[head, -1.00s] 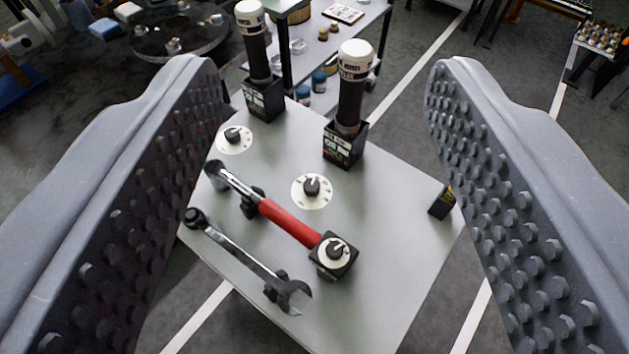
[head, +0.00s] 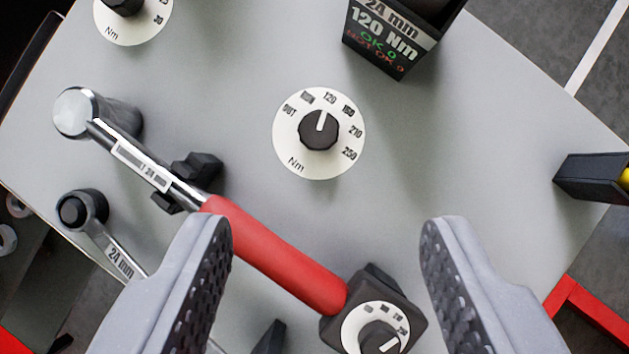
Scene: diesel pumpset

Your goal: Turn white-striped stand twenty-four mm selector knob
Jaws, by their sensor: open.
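The selector knob (head: 318,130) is a black knob with a white pointer line. It sits on a round white dial (head: 293,150) marked in Nm on the grey table top. The pointer line is near the 120 mark. Just beyond it, at upper right, stands the black box of the 24 mm stand (head: 392,42), reading 24 mm and 120 Nm; its upper part is cut off. My gripper (head: 328,226) is open and empty. Its two fingers are wide apart, and the knob shows beyond their tips, between them, not touched.
A torque wrench with a red handle (head: 275,255) lies across the table, its black end with a dial (head: 375,320) between my fingers. A 24 mm spanner (head: 120,262) lies at left. Another dial (head: 133,22) is at top left. A black holder (head: 590,178) is at the right edge.

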